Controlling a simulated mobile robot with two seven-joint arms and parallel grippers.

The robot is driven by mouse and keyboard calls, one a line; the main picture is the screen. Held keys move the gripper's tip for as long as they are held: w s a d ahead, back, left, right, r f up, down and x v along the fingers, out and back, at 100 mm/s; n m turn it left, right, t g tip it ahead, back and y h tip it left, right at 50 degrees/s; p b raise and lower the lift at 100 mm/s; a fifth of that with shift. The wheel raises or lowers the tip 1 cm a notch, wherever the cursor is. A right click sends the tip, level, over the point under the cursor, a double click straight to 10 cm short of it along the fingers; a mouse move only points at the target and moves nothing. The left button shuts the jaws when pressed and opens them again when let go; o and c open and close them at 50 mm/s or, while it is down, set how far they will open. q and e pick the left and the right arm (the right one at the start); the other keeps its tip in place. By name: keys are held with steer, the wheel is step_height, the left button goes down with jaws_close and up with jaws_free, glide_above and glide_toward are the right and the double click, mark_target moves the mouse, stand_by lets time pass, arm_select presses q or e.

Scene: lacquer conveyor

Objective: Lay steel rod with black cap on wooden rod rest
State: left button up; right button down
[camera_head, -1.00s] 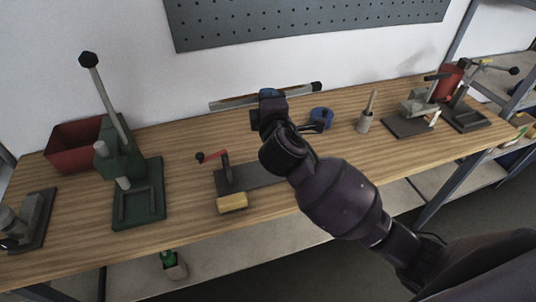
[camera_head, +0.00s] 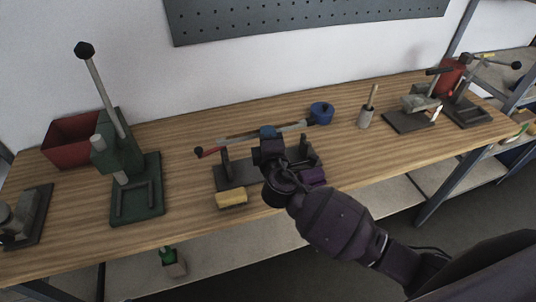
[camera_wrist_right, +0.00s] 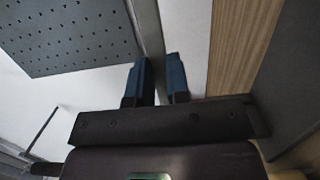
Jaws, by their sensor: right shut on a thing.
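The steel rod (camera_head: 290,128) is held crosswise in my right gripper (camera_head: 267,132), which is shut on it near its middle. A dark cap is at the rod's right end, close to a blue round object. In the right wrist view the rod (camera_wrist_right: 148,30) runs between the blue fingertips of the gripper (camera_wrist_right: 158,75). Below the rod is a dark two-post stand (camera_head: 237,176), probably the rod rest; its wood is not clear. The rod appears over or just behind the posts; I cannot tell whether it touches. My right arm partly hides the stand. My left gripper is not in view.
A red lever (camera_head: 209,151) with a black knob is at the stand's left. A yellow block (camera_head: 231,198) lies in front, and a purple object (camera_head: 313,176) is at right. The blue object (camera_head: 320,112) is behind. A green press (camera_head: 137,190) stands left.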

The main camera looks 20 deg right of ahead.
steer(key=shift+f+b, duration=0.4)
steer(key=shift+f, duration=2.8)
steer(key=shift+f, duration=0.2)
steer(key=c, duration=1.1)
jaws_free()
